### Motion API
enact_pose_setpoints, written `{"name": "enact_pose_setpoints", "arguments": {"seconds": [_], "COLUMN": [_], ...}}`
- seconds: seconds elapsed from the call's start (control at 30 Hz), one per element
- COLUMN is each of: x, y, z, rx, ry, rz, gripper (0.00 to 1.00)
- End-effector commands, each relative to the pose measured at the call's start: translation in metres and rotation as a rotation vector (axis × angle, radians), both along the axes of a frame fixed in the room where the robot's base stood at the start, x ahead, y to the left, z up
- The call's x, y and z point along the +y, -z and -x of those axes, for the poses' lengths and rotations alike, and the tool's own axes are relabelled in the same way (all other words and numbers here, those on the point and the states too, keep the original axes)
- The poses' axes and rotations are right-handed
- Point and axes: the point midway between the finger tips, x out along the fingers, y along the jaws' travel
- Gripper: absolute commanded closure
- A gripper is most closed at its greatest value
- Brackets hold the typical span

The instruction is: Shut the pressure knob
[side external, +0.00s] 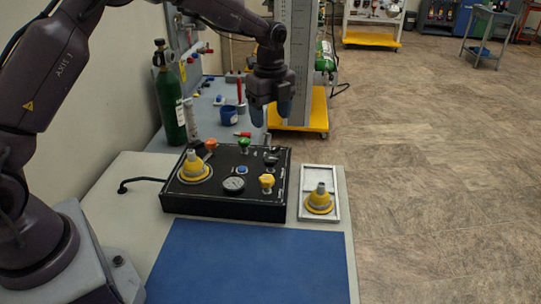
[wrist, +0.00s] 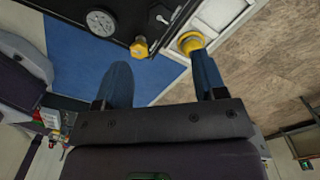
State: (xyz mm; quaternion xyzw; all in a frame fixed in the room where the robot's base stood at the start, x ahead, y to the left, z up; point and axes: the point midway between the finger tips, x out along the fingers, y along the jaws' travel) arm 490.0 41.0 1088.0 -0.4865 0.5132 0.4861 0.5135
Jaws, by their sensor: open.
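The black trainer panel (side external: 222,207) lies on the bench and carries several knobs. They include an orange knob (side external: 210,144), a green knob (side external: 244,143), a black knob (side external: 270,160) and a yellow knob (side external: 267,181). The labels are too small to read, so I cannot tell which is the pressure knob. A round gauge (side external: 234,184) sits near the panel's front edge. My gripper (side external: 271,116) is open and empty, raised above the panel and touching nothing. In the wrist view its blue fingers (wrist: 160,70) are spread, with the yellow knob (wrist: 140,47) and gauge (wrist: 102,22) beyond them.
A yellow cone-shaped part (side external: 194,168) stands on the panel's left. Another (side external: 319,200) stands in a white tray (side external: 334,174) at the right. A blue mat (side external: 250,260) lies clear in front. A green cylinder (side external: 168,100) stands behind, near a blue cup (side external: 229,115).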

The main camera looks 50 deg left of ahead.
Motion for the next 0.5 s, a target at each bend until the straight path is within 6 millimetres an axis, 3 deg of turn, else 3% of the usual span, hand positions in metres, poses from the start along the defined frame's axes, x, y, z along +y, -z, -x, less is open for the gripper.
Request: {"name": "enact_pose_setpoints", "arguments": {"seconds": [0.3,0.5], "x": [0.000,0.000], "y": [0.066,0.100], "z": [0.001,0.001], "rx": [0.006,0.003], "ry": [-0.002,-0.003], "rz": [0.000,-0.001], "gripper": [0.36,0.36]}}
